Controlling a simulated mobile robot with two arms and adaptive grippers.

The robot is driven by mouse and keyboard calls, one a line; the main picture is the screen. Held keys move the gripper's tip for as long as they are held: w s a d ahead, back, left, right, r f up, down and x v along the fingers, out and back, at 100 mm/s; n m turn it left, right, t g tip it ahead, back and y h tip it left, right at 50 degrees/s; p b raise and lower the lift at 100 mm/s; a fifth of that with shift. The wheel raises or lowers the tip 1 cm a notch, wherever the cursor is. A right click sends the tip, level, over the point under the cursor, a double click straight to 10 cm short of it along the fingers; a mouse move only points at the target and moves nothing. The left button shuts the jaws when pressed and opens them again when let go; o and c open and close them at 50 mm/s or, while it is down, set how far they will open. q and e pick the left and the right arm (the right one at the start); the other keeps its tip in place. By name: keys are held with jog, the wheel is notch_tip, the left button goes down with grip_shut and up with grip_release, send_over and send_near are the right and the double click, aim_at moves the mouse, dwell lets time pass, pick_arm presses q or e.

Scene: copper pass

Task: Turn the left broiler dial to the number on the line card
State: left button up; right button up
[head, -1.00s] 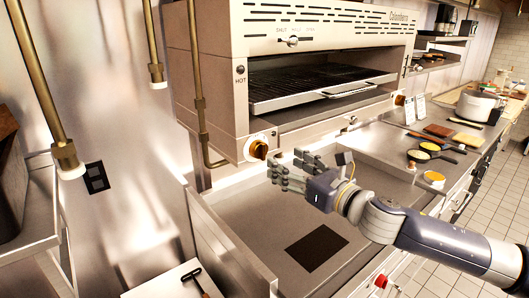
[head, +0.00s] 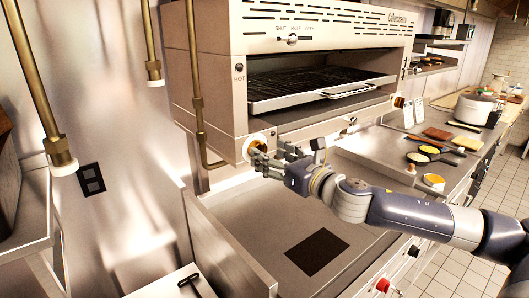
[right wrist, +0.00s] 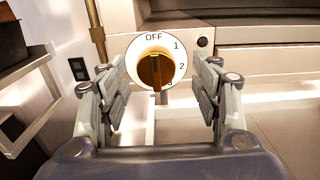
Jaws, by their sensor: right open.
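The left broiler dial is a brass-coloured knob (right wrist: 156,71) on a round white plate (right wrist: 133,57), marked OFF at the top, then 1 and 2 down the right side. A lower mark is partly covered. In the head view the dial (head: 255,142) is partly behind my right gripper's fingers. My right gripper (head: 268,160) is open and empty. In the right wrist view its fingers (right wrist: 160,84) stand on both sides of the dial, with gaps to the knob. Two white cards (head: 408,113) stand by the broiler's right end; their writing is unreadable. My left gripper is out of view.
The steel broiler (head: 207,60) with its open grate (head: 310,82) is above the counter. A brass pipe (head: 197,105) runs down left of the dial. A dark square (head: 316,252) marks the otherwise clear counter below. Small pans (head: 430,150) are at the right.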

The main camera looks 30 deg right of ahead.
jog(key=shift+w+a+r+p, duration=0.1)
jog(key=shift+w+a+p, duration=0.05)
jog(key=shift+w+p, duration=0.35)
jog(key=shift+w+a+p, duration=0.15)
jog(key=shift+w+p, duration=0.2)
jog(key=shift+w, duration=0.25)
jog(key=c, duration=1)
